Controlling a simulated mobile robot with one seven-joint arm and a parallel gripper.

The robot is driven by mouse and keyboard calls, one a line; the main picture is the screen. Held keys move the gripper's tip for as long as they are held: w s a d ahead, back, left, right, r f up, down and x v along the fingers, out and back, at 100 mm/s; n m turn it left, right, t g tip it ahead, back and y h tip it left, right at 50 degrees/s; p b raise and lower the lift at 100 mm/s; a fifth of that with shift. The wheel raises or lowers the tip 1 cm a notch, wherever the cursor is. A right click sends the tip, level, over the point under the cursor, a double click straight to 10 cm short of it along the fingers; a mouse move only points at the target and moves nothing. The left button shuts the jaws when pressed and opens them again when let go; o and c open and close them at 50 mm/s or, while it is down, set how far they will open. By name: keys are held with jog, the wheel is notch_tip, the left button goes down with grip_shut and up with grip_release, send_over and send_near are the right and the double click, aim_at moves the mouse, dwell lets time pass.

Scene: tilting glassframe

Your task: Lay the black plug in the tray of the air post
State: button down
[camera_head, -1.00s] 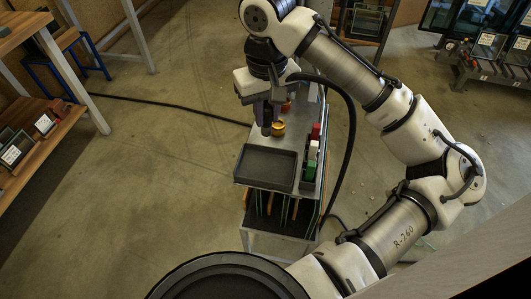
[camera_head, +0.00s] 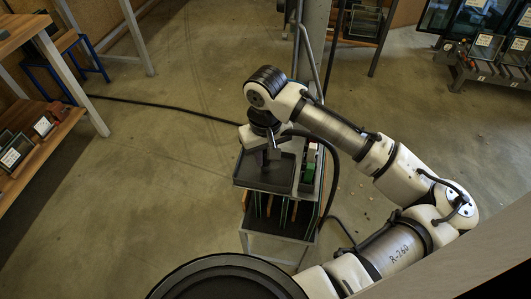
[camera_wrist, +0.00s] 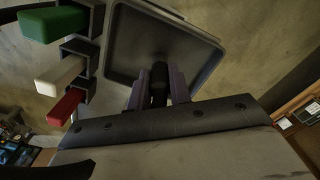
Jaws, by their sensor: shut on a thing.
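My gripper (camera_wrist: 158,95) is shut on the black plug (camera_wrist: 159,76), which sits upright between the two purple-grey fingers in the wrist view. The dark tray (camera_wrist: 118,62) with its raised rim lies beyond the plug there. In the head view my gripper (camera_head: 272,156) is over the tray (camera_head: 262,186), near its back part. The plug is hard to make out in the head view, and I cannot tell whether it touches the tray floor.
Green (camera_wrist: 52,24), white (camera_wrist: 60,73) and red (camera_wrist: 65,107) blocks sit in dark holders beside the tray. The tray is at the near end of a metal stand with slotted panels (camera_head: 272,212) below. A black hose curves close on the right. The tray's near part is clear.

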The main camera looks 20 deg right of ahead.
jog(key=shift+f, duration=0.15)
jog(key=c, duration=1.3)
grip_release()
notch_tip(320, 180, up, 12)
jog(key=shift+r+b, duration=0.2)
jog(key=shift+b, duration=0.25)
